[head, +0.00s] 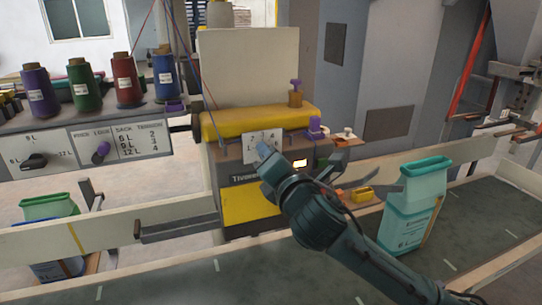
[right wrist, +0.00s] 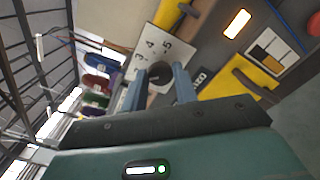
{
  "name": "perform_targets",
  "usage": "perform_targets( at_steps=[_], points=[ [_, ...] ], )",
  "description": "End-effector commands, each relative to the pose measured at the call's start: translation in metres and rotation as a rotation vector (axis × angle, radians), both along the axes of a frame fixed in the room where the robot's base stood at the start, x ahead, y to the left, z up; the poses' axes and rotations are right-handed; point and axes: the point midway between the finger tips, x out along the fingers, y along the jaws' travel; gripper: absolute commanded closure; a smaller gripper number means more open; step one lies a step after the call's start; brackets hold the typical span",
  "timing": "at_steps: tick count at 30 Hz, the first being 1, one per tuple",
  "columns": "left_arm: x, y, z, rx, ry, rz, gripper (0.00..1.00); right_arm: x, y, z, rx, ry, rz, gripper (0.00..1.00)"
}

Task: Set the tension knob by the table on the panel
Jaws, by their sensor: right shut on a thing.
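My right gripper (head: 264,149) reaches to the front of the yellow and black sewing machine (head: 252,205), over a white dial plate (head: 250,146) with numbers. In the right wrist view my right gripper (right wrist: 159,82) is shut on a dark round knob (right wrist: 160,71), with one finger on each side. The plate's numbers 3, 4 and 5 show beside it; the knob's pointer cannot be made out. The panel (head: 130,142) at left carries a printed table of sack and tension: 6 L 2, 9 L 3, 12 L 4. My left gripper is out of view.
A teal sack (head: 415,210) marked 6 L stands on the dark conveyor (head: 480,215) at right.

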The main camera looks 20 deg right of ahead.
Motion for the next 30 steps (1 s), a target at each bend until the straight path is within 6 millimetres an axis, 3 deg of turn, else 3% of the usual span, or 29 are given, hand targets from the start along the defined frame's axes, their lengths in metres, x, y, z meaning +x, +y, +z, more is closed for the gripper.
perform_targets(
  at_steps=[8,9,16,25,30],
  points=[
    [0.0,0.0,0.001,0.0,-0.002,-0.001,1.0,0.0,0.0,-0.001,-0.001,0.001,0.0,0.94],
    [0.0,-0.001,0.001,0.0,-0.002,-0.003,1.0,0.0,0.0,-0.001,-0.001,0.001,0.0,0.69],
    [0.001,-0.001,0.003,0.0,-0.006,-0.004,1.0,0.0,0.0,0.0,-0.001,0.001,0.001,0.5],
    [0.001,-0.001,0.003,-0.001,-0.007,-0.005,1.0,-0.003,0.0,0.0,-0.002,0.0,0.0,0.49],
    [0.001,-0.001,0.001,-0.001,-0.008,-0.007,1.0,-0.024,-0.001,-0.002,-0.003,0.0,0.001,0.49]
  ],
)
